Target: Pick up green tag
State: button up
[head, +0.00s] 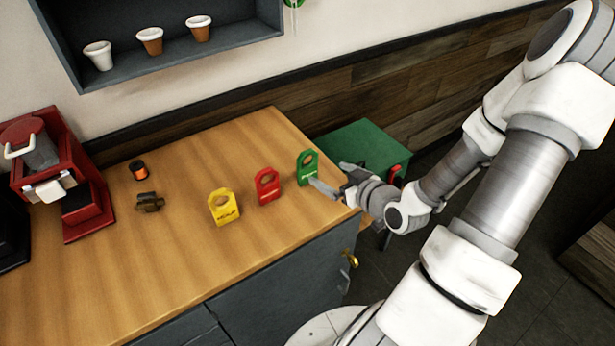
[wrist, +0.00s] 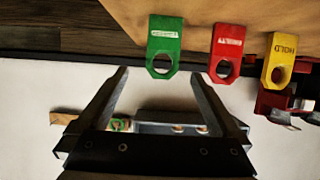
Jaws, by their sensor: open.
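The green tag (head: 303,174) stands upright at the right end of the wooden counter, with a hole in its top and white lettering. It also shows in the wrist view (wrist: 165,42), upside down, just beyond the fingertips. My gripper (head: 333,178) is at the right edge of the counter, just right of the tag. In the wrist view my gripper (wrist: 160,75) is open and empty, with the tag's holed end lined up with the gap between the fingers. I cannot tell whether a finger touches the tag.
A red tag (head: 266,192) and a yellow tag (head: 223,212) stand to the left on the counter (head: 150,290). Farther left are a dark brown part (head: 149,203), an orange-black spool (head: 138,170) and a red brewer (head: 85,205). A green box (head: 365,145) stands behind my gripper.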

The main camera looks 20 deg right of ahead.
aim_at(307, 165)
jog(key=shift+w+a+f+b, duration=0.2)
jog(key=shift+w+f+b, duration=0.45)
jog(key=shift+b, duration=1.65)
jog(key=x, duration=0.7)
jog(key=shift+w+a+r, duration=0.1)
jog(key=shift+w+r, duration=0.05)
jog(key=shift+w, duration=0.05)
jog(key=shift+x, duration=2.6)
jog(key=shift+s, duration=0.15)
jog(key=c, duration=1.3)
jog(key=shift+o, duration=0.2)
